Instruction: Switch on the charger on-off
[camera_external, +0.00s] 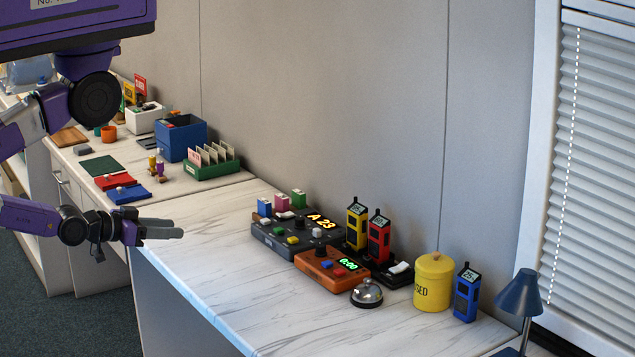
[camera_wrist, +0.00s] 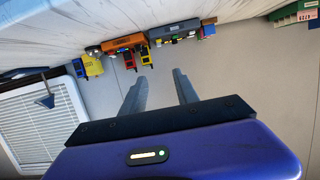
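The black charger base (camera_external: 388,277) stands on the counter against the wall, holding a yellow handset (camera_external: 356,226) and a red handset (camera_external: 379,238) upright. A white switch (camera_external: 400,267) is at its right end; its on or off position is too small to tell. The yellow handset (camera_wrist: 145,56) and red handset (camera_wrist: 129,60) also show in the wrist view, upside down. My gripper (camera_external: 165,229) is at the counter's left front side, well apart from the charger. In the wrist view my gripper (camera_wrist: 160,76) is open and empty, with its fingers spread.
An orange timer box (camera_external: 330,273), a grey console (camera_external: 290,240) and a silver bell (camera_external: 367,294) crowd the charger's front and left. A yellow canister (camera_external: 434,282), a blue handset (camera_external: 466,293) and a blue lamp (camera_external: 520,296) stand right. The counter's front left is clear.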

